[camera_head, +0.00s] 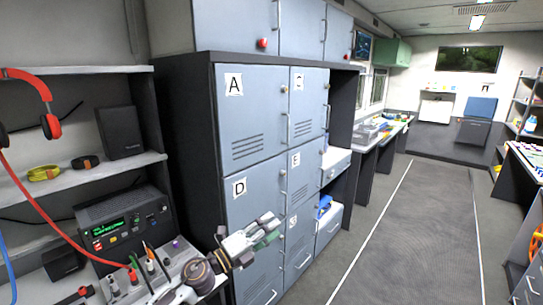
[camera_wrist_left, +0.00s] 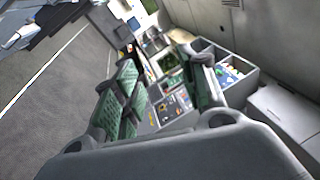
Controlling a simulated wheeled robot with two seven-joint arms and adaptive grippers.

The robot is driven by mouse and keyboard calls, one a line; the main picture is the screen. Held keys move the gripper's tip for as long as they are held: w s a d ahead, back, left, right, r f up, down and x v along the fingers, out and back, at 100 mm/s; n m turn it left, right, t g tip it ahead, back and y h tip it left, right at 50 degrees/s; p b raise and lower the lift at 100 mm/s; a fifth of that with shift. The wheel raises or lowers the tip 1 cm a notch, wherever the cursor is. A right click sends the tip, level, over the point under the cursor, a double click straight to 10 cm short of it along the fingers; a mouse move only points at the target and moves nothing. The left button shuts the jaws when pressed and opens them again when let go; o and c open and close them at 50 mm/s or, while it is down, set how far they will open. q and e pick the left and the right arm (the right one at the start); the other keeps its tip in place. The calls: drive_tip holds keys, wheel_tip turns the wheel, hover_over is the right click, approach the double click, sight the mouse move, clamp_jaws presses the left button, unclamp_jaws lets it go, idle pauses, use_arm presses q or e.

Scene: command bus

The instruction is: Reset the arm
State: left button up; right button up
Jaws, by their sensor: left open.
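My left gripper (camera_head: 268,230) is in front of the lower lockers in the head view, above the grey floor-side end of the bench. Its arm comes in from the lower left. In the left wrist view its two green-padded fingers (camera_wrist_left: 163,62) stand wide apart with nothing between them. Beyond the fingers that view shows a bin with several compartments (camera_wrist_left: 236,84) holding small items. My right gripper is in neither view.
Blue-grey lockers (camera_head: 254,115) marked A, C, D and E stand close behind the gripper. A radio unit (camera_head: 122,225) and shelves (camera_head: 75,181) with headphones (camera_head: 50,125) are at left. The aisle floor (camera_head: 410,235) at right is clear.

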use_arm(q)
drive_tip(key=a+f+n+t+y, duration=0.2)
drive_tip(key=a+n+t+y, duration=0.65)
drive_tip(key=n, duration=0.65)
drive_tip(key=s+a+f+n+g+y, duration=0.5)
drive_tip(key=a+f+n+g+y, duration=0.1)
drive_tip(key=a+f+n+y, duration=0.3)
drive_tip(key=s+a+f+n+g+h, duration=0.1)
drive_tip(key=s+f+n+g, duration=0.1)
drive_tip(key=s+f+g, duration=0.45)
drive_tip(key=s+a+f+n+g, duration=0.1)
drive_tip(key=s+a+f+n, duration=0.15)
drive_tip(key=s, duration=0.75)
drive_tip(key=s+a+f+n+g+h, duration=0.1)
drive_tip(key=s+f+g, duration=0.4)
drive_tip(key=s, duration=0.4)
wheel_tip(320, 180, down, 34)
drive_tip(key=s+f, duration=0.1)
drive_tip(key=s, duration=0.1)
drive_tip(key=s+a+f, duration=0.3)
drive_tip(key=s+f, duration=0.6)
drive_tip(key=s, duration=0.1)
drive_tip(key=s+a+f+g, duration=0.1)
drive_tip(key=s+a+f, duration=0.2)
drive_tip(key=s+f, duration=0.6)
drive_tip(key=shift+s+f+m+y, duration=0.25)
drive_tip(key=shift+s+m+y, duration=0.1)
drive_tip(key=shift+s, duration=0.75)
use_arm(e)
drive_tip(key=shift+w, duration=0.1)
